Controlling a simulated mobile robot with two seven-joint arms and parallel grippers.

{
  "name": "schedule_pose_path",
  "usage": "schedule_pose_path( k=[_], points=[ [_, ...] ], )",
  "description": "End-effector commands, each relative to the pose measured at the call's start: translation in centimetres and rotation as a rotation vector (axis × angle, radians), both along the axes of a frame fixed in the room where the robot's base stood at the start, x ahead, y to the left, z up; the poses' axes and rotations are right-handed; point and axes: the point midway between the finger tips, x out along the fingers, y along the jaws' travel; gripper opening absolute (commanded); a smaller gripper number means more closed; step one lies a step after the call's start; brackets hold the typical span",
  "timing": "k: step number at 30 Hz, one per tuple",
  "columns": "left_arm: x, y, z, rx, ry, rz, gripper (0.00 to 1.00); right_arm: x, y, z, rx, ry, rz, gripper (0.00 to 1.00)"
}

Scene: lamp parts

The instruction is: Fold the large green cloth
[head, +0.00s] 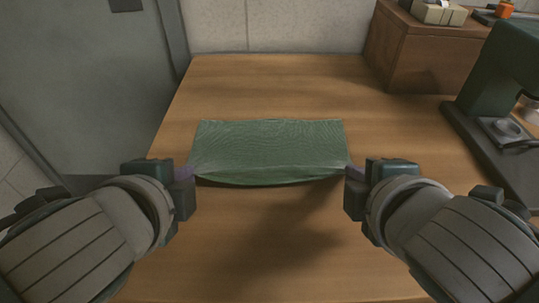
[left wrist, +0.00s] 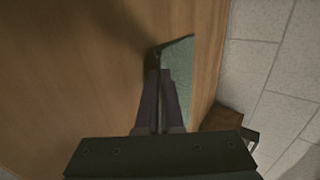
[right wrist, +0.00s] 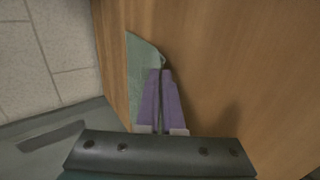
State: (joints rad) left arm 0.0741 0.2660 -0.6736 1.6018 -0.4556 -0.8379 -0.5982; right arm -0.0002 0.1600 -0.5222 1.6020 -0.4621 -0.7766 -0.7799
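The green cloth (head: 268,145) lies in the middle of the wooden table as a wide band, its near edge raised and sagging a little between my grippers. My left gripper (head: 190,172) is at its near left corner and my right gripper (head: 350,171) at its near right corner. In the left wrist view the cloth (left wrist: 184,75) shows beside the closed fingers (left wrist: 161,75). In the right wrist view the cloth (right wrist: 145,65) reaches the tips of the purple fingers (right wrist: 161,75), which are close together. Both grippers look shut on the cloth's corners.
The wooden table (head: 265,250) is clear in front of and behind the cloth. A brown wooden box (head: 425,55) stands at the back right. A dark green machine (head: 505,85) stands at the right edge. A grey door (head: 90,90) is at the left.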

Motion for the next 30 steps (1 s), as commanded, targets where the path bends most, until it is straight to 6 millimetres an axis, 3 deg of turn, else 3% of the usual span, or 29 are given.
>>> schedule_pose_path(
  k=[13, 15, 26, 30],
  points=[
    [-0.11, -0.02, -0.61, 0.001, -0.040, -0.003, 0.00, -0.12, 0.08, -0.61, -0.001, -0.040, 0.004, 0.00],
    [-0.10, -0.02, -0.62, 0.001, -0.039, -0.003, 0.11, -0.11, 0.08, -0.61, 0.000, -0.039, 0.004, 0.12],
    [-0.10, -0.02, -0.62, 0.001, -0.039, -0.003, 0.52, -0.11, 0.08, -0.62, 0.000, -0.038, 0.004, 0.52],
    [-0.23, -0.05, -0.18, 0.000, -0.041, -0.003, 0.55, -0.26, 0.06, -0.22, 0.000, -0.039, 0.004, 0.55]
  ],
)
